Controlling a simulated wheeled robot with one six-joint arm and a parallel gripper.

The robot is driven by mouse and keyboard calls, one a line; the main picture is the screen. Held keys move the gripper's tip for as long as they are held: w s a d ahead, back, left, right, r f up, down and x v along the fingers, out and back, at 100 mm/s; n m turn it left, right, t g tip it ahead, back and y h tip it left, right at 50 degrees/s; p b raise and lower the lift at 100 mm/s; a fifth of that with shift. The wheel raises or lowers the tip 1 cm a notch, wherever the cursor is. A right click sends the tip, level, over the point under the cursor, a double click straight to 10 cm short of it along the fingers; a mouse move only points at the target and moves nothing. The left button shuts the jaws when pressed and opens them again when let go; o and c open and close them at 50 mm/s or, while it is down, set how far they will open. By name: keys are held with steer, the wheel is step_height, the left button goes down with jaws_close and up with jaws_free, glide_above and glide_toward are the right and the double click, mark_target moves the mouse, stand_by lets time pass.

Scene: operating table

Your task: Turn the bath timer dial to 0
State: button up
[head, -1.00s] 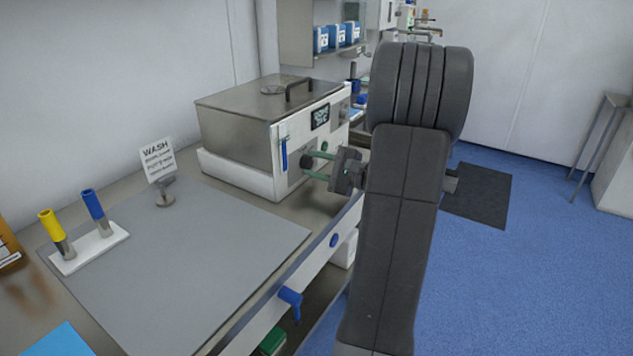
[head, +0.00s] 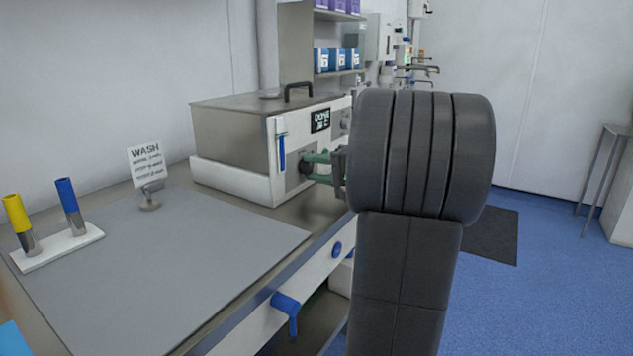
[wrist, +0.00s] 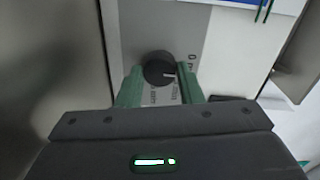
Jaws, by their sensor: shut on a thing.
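The bath (head: 235,135) is a steel box with a lid and a white front panel, on the counter. Its timer dial (head: 305,168) is a dark round knob low on that panel. In the wrist view the dial (wrist: 156,69) shows a white mark pointing right, below the printed 0. My gripper (head: 314,168) reaches the panel from the right. In the wrist view its green fingers (wrist: 159,84) stand on either side of the dial, shut on it. Part of the dial's lower edge and scale is hidden by the gripper.
A small display (head: 320,121) and a blue-handled lever (head: 282,152) are on the panel. A WASH sign (head: 147,168) and a stand with yellow and blue handles (head: 60,247) are on the counter left. A blue tap handle (head: 287,307) sticks out below. Grey mat (head: 170,265) is mostly clear.

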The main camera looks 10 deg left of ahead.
steer(key=shift+f+n+b, duration=0.1)
steer(key=shift+n+b, duration=0.2)
steer(key=shift+n, duration=0.1)
steer(key=o, duration=1)
steer(key=p+v, duration=0.2)
steer(key=v, duration=1.1)
steer(key=shift+s+d, duration=0.25)
steer(key=shift+d, duration=0.1)
steer(key=b+x, duration=0.2)
steer(key=x, duration=1.2)
steer(key=shift+w, duration=0.1)
steer(key=shift+d, duration=0.15)
